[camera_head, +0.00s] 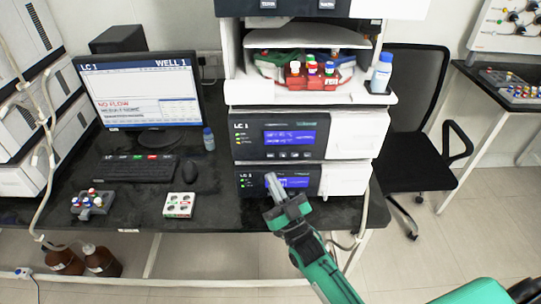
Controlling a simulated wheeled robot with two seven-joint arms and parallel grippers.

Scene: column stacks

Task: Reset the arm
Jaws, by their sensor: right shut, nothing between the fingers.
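My right gripper (272,184) shows in the head view at the end of a green arm that comes in from the lower right. It is shut and empty. Its fingertips appear in front of the lowest instrument module (330,180), overlapping the left part of its blue display; whether they touch it I cannot tell. My left gripper is not in view.
The dark bench (225,212) carries a monitor (140,90), a keyboard (125,169), a mouse (189,174), a grey vial rack (92,203) and a white block (179,205). An instrument stack (280,135) stands right of them. A black chair (415,185) stands further right.

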